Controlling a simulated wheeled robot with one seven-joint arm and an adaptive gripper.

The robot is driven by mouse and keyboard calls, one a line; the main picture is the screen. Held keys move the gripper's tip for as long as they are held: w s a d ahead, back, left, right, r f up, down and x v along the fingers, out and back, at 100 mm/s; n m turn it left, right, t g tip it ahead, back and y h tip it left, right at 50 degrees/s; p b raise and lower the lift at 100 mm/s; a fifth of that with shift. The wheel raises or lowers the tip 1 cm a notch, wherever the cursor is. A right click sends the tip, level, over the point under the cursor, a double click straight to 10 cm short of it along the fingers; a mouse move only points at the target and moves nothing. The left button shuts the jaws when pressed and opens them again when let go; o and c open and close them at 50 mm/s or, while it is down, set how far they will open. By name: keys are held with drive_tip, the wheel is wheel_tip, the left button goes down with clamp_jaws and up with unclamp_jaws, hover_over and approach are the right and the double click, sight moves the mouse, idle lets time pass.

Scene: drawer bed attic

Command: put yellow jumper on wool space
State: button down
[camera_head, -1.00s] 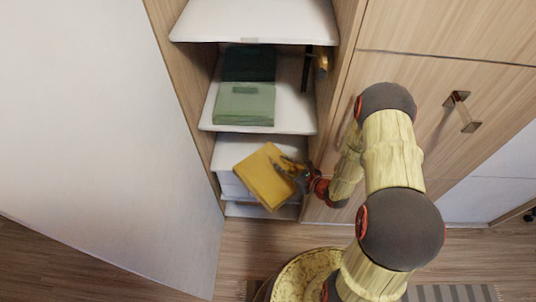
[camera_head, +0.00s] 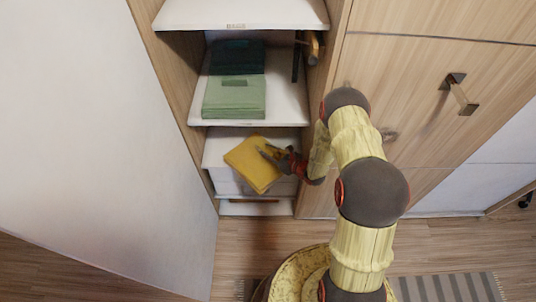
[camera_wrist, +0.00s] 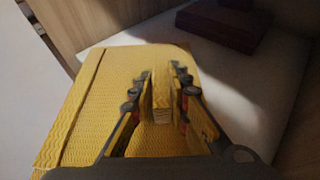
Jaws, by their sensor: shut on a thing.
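The yellow jumper (camera_head: 256,166) is folded into a flat block. My gripper (camera_head: 271,155) is shut on its right part, and the jumper sits tilted at the front of a low white shelf (camera_head: 219,146) in the open cabinet. In the wrist view the jumper (camera_wrist: 95,110) fills the middle, with the fingers of my gripper (camera_wrist: 162,85) pinching a fold of its knit. Whether the jumper touches the shelf I cannot tell. No label for the wool space is readable; a small tag sits on the top shelf edge (camera_head: 236,26).
A folded green garment (camera_head: 234,98) and a dark teal one (camera_head: 238,57) lie on the shelf above. A dark red, box-like thing (camera_wrist: 222,24) lies at the back of the shelf in the wrist view. A white door panel (camera_head: 90,130) stands left; wooden drawers (camera_head: 415,80) are right.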

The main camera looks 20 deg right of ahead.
drive_tip(key=shift+f, duration=0.4)
drive_tip(key=shift+f, duration=0.15)
drive_tip(key=c, duration=1.7)
unclamp_jaws()
